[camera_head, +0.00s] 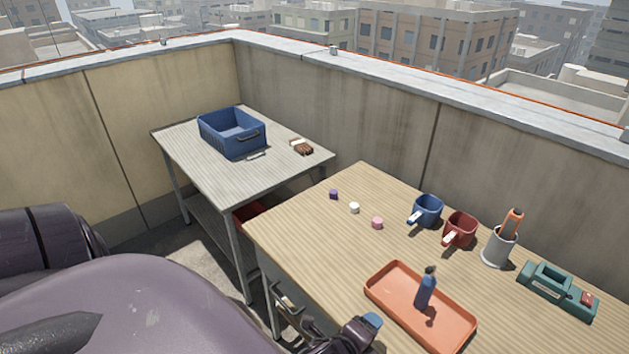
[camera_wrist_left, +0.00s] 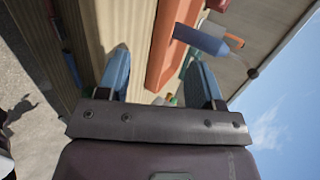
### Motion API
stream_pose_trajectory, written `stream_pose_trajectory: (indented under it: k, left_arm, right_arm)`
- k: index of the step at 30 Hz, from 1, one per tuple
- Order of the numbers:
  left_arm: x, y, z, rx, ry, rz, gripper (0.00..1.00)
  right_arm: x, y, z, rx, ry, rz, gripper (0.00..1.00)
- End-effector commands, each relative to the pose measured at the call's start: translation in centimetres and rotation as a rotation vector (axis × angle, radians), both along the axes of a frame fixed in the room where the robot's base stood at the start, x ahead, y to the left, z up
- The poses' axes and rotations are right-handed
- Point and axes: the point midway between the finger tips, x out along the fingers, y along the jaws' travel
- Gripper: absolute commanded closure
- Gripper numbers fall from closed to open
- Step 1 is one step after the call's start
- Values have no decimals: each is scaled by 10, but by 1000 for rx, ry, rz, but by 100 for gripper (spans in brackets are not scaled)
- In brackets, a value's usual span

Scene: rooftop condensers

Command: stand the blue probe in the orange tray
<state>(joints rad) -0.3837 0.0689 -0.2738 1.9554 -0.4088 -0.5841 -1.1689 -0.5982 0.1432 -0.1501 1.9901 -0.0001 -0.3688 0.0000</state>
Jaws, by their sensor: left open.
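The blue probe (camera_head: 425,291), with a dark top, stands upright in the orange tray (camera_head: 378,287) on the wooden table. Nothing holds it. In the left wrist view the probe (camera_wrist_left: 201,40) shows beyond the fingers, next to the orange tray edge (camera_wrist_left: 163,45). My left gripper (camera_wrist_left: 158,72) is open and empty, its two blue fingertips apart. In the head view part of this gripper (camera_head: 370,323) shows at the bottom, by the table's front edge, left of the tray and apart from the probe. My right gripper is not in view.
Behind the tray stand a blue mug (camera_head: 428,210), a red mug (camera_head: 461,230), a grey cup (camera_head: 497,248) with an orange-handled tool, and a green device (camera_head: 557,290). Small purple, white and pink pieces lie further left. A grey table (camera_head: 185,165) holds a blue crate (camera_head: 231,137).

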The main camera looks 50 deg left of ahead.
Motion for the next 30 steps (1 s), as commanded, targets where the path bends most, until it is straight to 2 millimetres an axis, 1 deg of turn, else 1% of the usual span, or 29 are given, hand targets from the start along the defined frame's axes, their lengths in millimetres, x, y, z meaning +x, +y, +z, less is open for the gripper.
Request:
stream_pose_trajectory:
  k: [1, 9, 12, 15, 18, 21, 30]
  left_arm:
    - [-9, 6, -5, -105, 1, 55, 40]
    - [-51, 38, -22, -733, -16, 405, 40]
    - [-65, 49, -25, -941, -26, 529, 40]
    - [-76, 58, -27, -1107, -35, 630, 40]
    - [-83, 64, -28, -1222, -43, 699, 40]
    - [-87, 66, -28, -1284, -48, 736, 40]
    - [-87, 67, -28, -1301, -49, 745, 40]
  right_arm:
    - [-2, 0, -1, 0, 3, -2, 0]
    - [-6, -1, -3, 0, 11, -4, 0]
    - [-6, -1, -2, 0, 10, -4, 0]
    - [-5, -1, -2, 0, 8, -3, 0]
    - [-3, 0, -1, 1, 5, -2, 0]
    - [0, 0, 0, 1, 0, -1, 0]
    - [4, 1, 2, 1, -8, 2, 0]
